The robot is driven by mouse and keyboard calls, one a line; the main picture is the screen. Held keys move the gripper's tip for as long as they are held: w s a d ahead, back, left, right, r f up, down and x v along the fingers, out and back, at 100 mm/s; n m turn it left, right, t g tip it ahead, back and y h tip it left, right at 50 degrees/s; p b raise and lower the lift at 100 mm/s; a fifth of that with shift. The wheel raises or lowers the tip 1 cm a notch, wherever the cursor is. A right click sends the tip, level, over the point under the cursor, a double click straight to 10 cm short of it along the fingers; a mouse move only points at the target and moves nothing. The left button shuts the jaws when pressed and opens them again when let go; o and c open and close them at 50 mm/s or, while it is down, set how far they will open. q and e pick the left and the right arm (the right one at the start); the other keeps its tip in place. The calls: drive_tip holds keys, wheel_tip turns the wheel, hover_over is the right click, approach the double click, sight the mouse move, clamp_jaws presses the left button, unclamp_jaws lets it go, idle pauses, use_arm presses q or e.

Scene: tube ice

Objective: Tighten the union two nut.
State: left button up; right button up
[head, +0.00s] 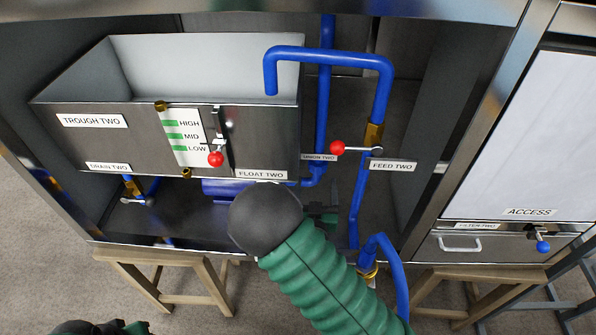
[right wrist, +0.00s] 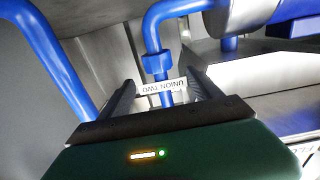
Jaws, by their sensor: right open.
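The UNION TWO label (head: 318,157) is on the back wall beside a blue vertical pipe (head: 323,110). In the right wrist view the label (right wrist: 161,87) lies across the gap between my fingers. A blue collar (right wrist: 156,64) on the pipe just beyond the fingertips looks like the union two nut. The pipe passes on between the fingers as I see them. My right gripper (right wrist: 163,88) is open and holds nothing; contact with the collar cannot be told. In the head view my right wrist hides most of that gripper. My left gripper is not in view.
A steel trough (head: 250,130) with a red-knobbed float lever (head: 216,158) is at left. The feed two pipe (head: 385,90), with a red-handled valve (head: 338,148), rises at right. A blue pipe (right wrist: 45,55) runs left of my fingers in the wrist view.

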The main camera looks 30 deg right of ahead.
sight(315, 169)
drive_tip(key=x, duration=0.7)
drive_tip(key=shift+w+d, duration=0.25)
drive_tip(key=shift+c, duration=0.2)
drive_tip(key=c, duration=1.3)
drive_tip(key=shift+a+r+m+h+b, duration=0.1)
drive_tip(key=shift+m+h+b, duration=0.2)
drive_tip(key=shift+m+h, duration=0.1)
drive_tip(key=shift+w+a+m+g+h, duration=0.1)
drive_tip(key=shift+w+m+g+h, duration=0.05)
drive_tip(key=shift+m+g+h, duration=1.3)
drive_tip(key=o, duration=1.3)
drive_tip(key=shift+o, duration=0.2)
